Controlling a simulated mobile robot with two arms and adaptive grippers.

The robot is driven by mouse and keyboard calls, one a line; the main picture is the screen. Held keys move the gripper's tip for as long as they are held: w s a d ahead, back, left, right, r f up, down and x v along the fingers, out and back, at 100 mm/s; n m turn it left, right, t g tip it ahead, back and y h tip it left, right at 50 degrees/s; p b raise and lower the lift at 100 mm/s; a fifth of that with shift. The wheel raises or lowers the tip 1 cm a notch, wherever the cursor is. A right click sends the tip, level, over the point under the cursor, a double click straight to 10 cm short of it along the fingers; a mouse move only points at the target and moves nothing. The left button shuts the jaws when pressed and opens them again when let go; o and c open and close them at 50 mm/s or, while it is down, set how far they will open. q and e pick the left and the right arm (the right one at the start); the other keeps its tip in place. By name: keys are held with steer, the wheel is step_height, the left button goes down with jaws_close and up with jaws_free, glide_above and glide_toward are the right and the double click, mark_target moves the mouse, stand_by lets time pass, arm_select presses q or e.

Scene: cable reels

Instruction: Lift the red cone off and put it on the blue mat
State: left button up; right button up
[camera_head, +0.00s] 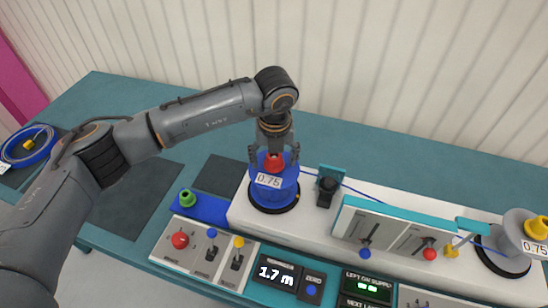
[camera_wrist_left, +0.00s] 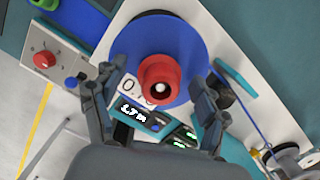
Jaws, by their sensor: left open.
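The red cone (camera_head: 273,164) sits on top of the blue cable reel (camera_head: 266,195), which carries a "0.75" label and stands upright at the left of the white bench unit. In the left wrist view the red cone (camera_wrist_left: 158,84) shows from above with a hole in its middle. My left gripper (camera_head: 273,155) is open over the cone. Its fingers stand on either side, apart from the cone in the left wrist view (camera_wrist_left: 150,95). The blue mat (camera_head: 212,210) lies left of the reel with a green cone (camera_head: 187,198) at its left end. My right gripper is not in view.
A display (camera_head: 278,274) reads 1.7 m. A cable guide (camera_head: 328,185) and lever box (camera_head: 390,235) stand right of the reel. A grey reel (camera_head: 512,238) with a yellow cone is far right.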

arm_select(q)
steer(key=c, duration=1.2)
steer(key=shift+r, duration=0.15)
